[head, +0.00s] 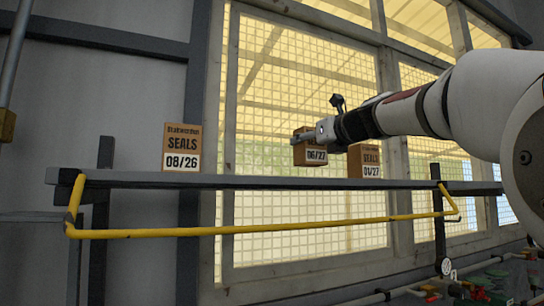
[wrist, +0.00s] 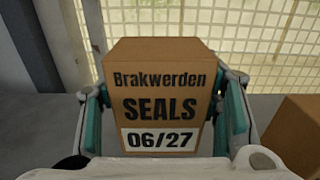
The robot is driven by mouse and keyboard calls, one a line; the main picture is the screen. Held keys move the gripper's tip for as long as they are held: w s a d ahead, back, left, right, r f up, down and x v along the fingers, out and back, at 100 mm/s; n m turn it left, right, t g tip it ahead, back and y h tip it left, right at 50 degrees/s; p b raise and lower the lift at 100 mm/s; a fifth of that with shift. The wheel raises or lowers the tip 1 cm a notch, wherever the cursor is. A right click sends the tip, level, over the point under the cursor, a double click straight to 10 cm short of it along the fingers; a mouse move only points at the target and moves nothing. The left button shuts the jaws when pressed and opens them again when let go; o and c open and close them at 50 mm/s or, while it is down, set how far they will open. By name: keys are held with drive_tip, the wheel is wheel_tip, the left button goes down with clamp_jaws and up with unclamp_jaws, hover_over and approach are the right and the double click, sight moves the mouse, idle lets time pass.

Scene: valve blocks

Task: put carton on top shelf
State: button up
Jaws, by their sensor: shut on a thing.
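My gripper (head: 310,138) is shut on a brown carton (head: 310,152) marked "SEALS 06/27". In the wrist view this carton (wrist: 160,85) sits upright between the two teal finger pads, label facing the camera. In the head view it shows above the grey top shelf (head: 270,182); whether it touches the shelf I cannot tell. A carton marked "08/26" (head: 181,148) stands on the shelf at the left. A carton marked "01/27" (head: 364,160) stands on the shelf right of the held one, and part of a carton (wrist: 296,135) shows at the right in the wrist view.
A yellow rail (head: 250,228) runs along the front, below the shelf. A meshed window (head: 300,90) is behind. The shelf between the left carton and the held one looks clear. Several small coloured parts (head: 475,290) lie at the lower right.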

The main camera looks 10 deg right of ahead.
sight(311, 166)
drive_tip(key=shift+w+d+f, duration=0.2)
drive_tip(key=shift+w+d, duration=0.05)
drive_tip(key=shift+w, duration=0.25)
drive_tip(key=shift+f+b, duration=0.3)
drive_tip(key=shift+f, duration=1.3)
drive_tip(key=shift+f, duration=0.1)
drive_tip(key=o, duration=1.5)
drive_tip(key=shift+o, duration=0.2)
drive_tip(key=s, duration=0.4)
drive_tip(key=s+d+b, duration=0.1)
drive_tip(key=s, duration=0.3)
drive_tip(key=s+d, duration=0.1)
drive_tip(key=s, duration=0.2)
drive_tip(key=shift+s+d, duration=0.1)
drive_tip(key=shift+s, duration=0.3)
drive_tip(key=shift+s, duration=0.15)
